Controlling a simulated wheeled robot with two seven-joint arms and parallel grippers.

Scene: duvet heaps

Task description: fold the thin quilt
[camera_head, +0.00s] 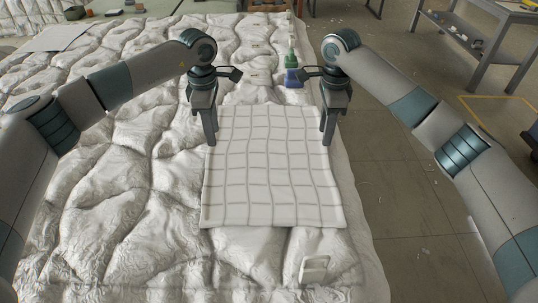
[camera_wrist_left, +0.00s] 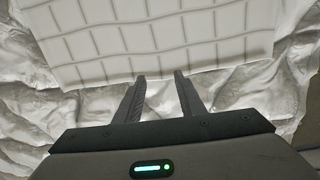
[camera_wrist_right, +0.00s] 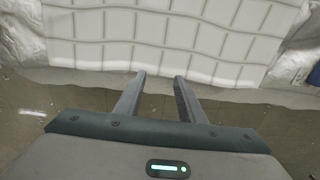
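The thin quilt (camera_head: 268,175), off-white with a grey grid pattern, lies spread nearly flat on a crumpled white duvet. My left gripper (camera_head: 212,142) points down at its left edge, near the far left corner. My right gripper (camera_head: 327,142) points down at its right edge, near the far right corner. In the left wrist view the fingers (camera_wrist_left: 162,76) are apart, with their tips at the quilt's edge (camera_wrist_left: 150,50). In the right wrist view the fingers (camera_wrist_right: 160,76) are also apart at the quilt's edge (camera_wrist_right: 165,45). I cannot tell whether cloth lies between either pair.
The puffy duvet (camera_head: 110,195) spreads wide to the left. A green and blue bottle (camera_head: 291,72) stands beyond the quilt. A small white object (camera_head: 314,268) lies near the front. Tiled floor (camera_head: 415,205) is open to the right; a grey table (camera_head: 480,35) stands far right.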

